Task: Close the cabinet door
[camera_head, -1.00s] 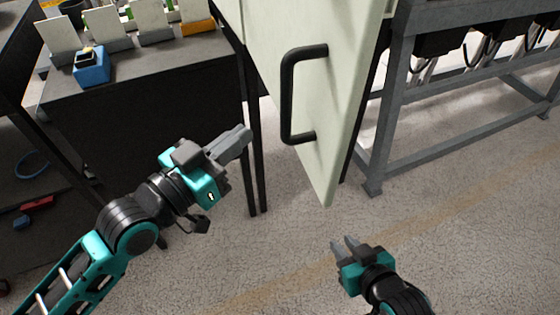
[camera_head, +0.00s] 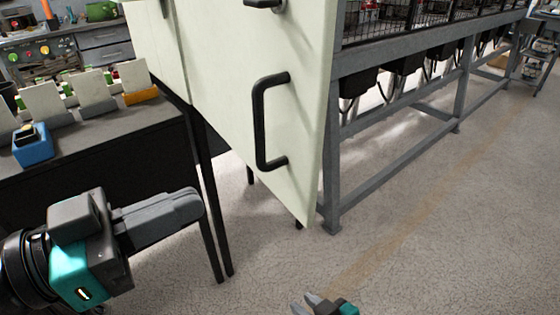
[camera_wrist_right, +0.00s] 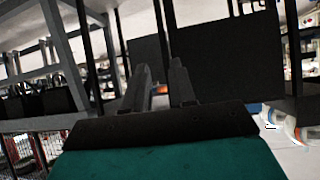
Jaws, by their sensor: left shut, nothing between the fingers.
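The cabinet door (camera_head: 225,110) is a pale green panel with a black bar handle (camera_head: 259,125) in the head view. A second black handle (camera_head: 264,3) shows at the top edge. The door stands swung out, its lower corner hanging clear of the floor past the black legs. My left gripper (camera_head: 203,207) is shut and empty, left of the door and apart from it. My right gripper (camera_head: 306,301) is at the bottom edge, below the door and apart from it. Its fingers (camera_wrist_right: 160,85) are apart with nothing between them in the right wrist view. The door's hinge is not clear.
A dark bench (camera_head: 90,135) with a blue box (camera_head: 32,146) and pale bins stands at the left. A grey metal frame rack (camera_head: 395,160) stands behind and right of the door. The floor (camera_head: 430,240) at the right is open.

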